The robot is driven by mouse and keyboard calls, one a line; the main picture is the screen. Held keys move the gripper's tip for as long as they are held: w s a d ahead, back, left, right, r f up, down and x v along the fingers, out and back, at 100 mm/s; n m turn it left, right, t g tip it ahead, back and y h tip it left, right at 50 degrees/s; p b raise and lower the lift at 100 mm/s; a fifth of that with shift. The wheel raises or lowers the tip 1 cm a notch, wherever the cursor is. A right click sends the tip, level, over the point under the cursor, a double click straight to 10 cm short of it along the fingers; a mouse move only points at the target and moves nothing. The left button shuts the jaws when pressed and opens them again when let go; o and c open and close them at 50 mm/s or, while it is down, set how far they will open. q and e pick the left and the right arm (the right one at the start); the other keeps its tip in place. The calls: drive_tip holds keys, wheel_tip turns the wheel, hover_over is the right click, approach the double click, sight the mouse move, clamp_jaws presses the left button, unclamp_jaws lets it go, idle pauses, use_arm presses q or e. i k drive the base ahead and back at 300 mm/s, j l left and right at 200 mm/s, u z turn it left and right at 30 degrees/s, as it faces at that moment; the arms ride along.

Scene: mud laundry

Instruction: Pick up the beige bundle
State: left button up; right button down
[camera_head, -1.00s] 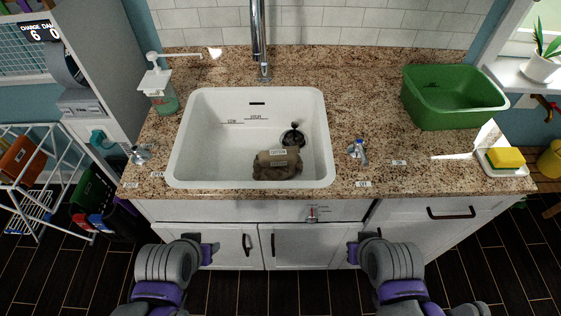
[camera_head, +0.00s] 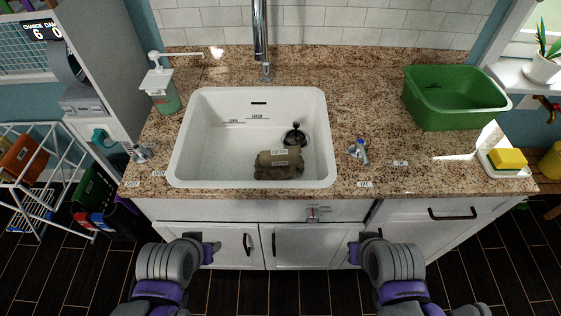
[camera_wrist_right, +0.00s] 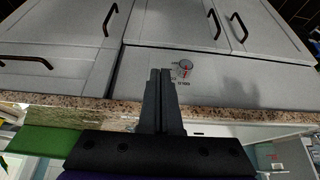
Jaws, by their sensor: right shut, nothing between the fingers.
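The beige bundle (camera_head: 280,170), a rolled brownish cloth with a small label, lies on the floor of the white sink (camera_head: 205,150), towards its front right. My left gripper (camera_head: 213,250) is low in front of the cabinet doors, outside the sink; its fingers are too small to read. My right gripper (camera_head: 355,251) is also low in front of the cabinets, right of the sink and apart from the bundle. In the right wrist view its fingers (camera_wrist_right: 160,75) are together and empty, pointing at the cabinet front. The bundle is not seen there.
A dark drain plug (camera_head: 295,138) is just behind the bundle. The faucet (camera_head: 262,45) rises behind the sink. Taps stand on the granite counter (camera_head: 350,100) at left (camera_head: 140,153) and right (camera_head: 358,150). A soap dispenser (camera_head: 162,90) and a green tub (camera_head: 455,105) flank the sink.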

sight(280, 164)
drive_tip(key=j+u, duration=0.15)
drive_tip(key=j, duration=0.45)
drive_tip(key=i+j+u, duration=0.15)
drive_tip(key=j, duration=0.45)
drive_tip(key=j+u, duration=0.15)
drive_tip(key=j, duration=0.45)
